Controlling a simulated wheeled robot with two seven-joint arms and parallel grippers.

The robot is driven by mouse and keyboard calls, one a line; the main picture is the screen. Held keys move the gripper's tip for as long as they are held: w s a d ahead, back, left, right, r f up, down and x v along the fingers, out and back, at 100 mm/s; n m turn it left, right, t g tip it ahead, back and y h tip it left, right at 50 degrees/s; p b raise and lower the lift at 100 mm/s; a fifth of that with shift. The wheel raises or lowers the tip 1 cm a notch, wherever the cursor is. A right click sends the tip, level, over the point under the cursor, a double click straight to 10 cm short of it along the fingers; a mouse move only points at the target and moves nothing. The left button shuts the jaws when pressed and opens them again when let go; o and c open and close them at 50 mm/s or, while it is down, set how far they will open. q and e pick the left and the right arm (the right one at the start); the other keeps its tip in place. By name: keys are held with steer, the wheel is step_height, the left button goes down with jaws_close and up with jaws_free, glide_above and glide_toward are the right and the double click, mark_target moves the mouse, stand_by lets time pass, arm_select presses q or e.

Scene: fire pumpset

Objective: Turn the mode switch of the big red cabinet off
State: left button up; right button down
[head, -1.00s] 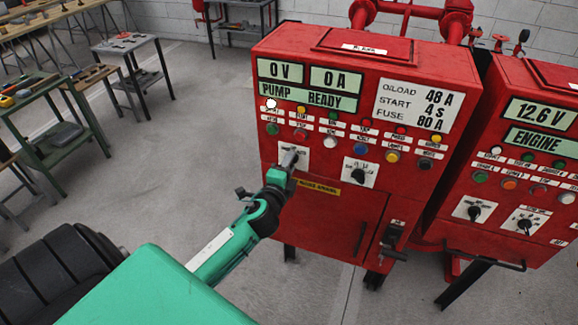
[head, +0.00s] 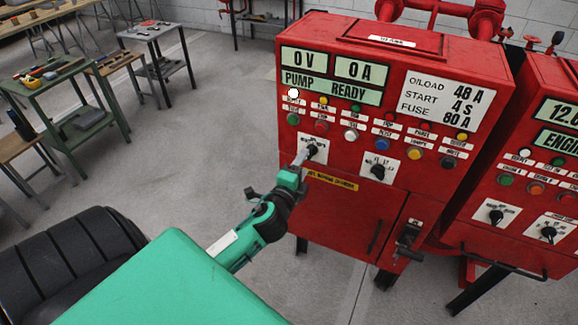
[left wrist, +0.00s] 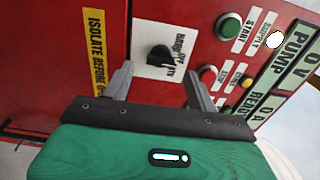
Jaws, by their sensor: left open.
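The big red cabinet (head: 340,205) stands in the middle of the head view, with a "PUMP READY" display. It carries two black rotary switches on white plates. The left one, apparently the mode switch (head: 312,151), also shows in the left wrist view (left wrist: 159,55), its label too blurred to read fully. The other switch (head: 378,171) is to its right. My left gripper (head: 303,158) is open just in front of the left switch, and one finger partly covers its plate. In the left wrist view the fingers (left wrist: 158,84) point at the knob, which appears just beyond the tips. My right gripper is out of view.
A second red cabinet (head: 520,245) with an "ENGINE" display stands close on the right. Buttons and lamps (head: 351,135) sit above the switches. A yellow label (head: 331,180) is below. Workbenches (head: 50,95) stand at the left, with clear grey floor between.

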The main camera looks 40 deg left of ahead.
arm_select(q)
steer(key=b+v, duration=0.2)
steer(key=v, duration=0.7)
steer(key=shift+s+b, duration=0.35)
steer(key=shift+b, duration=0.05)
steer(key=shift+d, duration=0.1)
step_height(320, 180, down, 20)
steer(key=w+n+g+h, duration=0.1)
steer(key=n+g, duration=0.1)
steer(key=g, duration=0.2)
steer(key=s+d+f+n+g+h, duration=0.1)
steer(key=s+f+n+g, duration=0.2)
steer(key=f, duration=0.8)
steer(key=s+d+f+n+g, duration=0.15)
steer(key=s+f, duration=0.35)
steer(key=f, duration=0.7)
steer(key=s+d+f+n+g+h, duration=0.1)
steer(key=s+d+f+n+g, duration=0.1)
steer(key=s+f, duration=0.9)
steer(key=s+d+f+n+g+h, duration=0.1)
steer(key=s+f+n+g, duration=0.3)
steer(key=s+f, duration=0.8)
steer(key=s+d+g, duration=0.1)
steer(key=s+g, duration=0.1)
steer(key=s, duration=0.5)
steer(key=shift+s+d, duration=0.2)
steer(key=shift+s, duration=0.1)
steer(key=shift+f+n, duration=0.1)
steer(key=shift+n, duration=0.15)
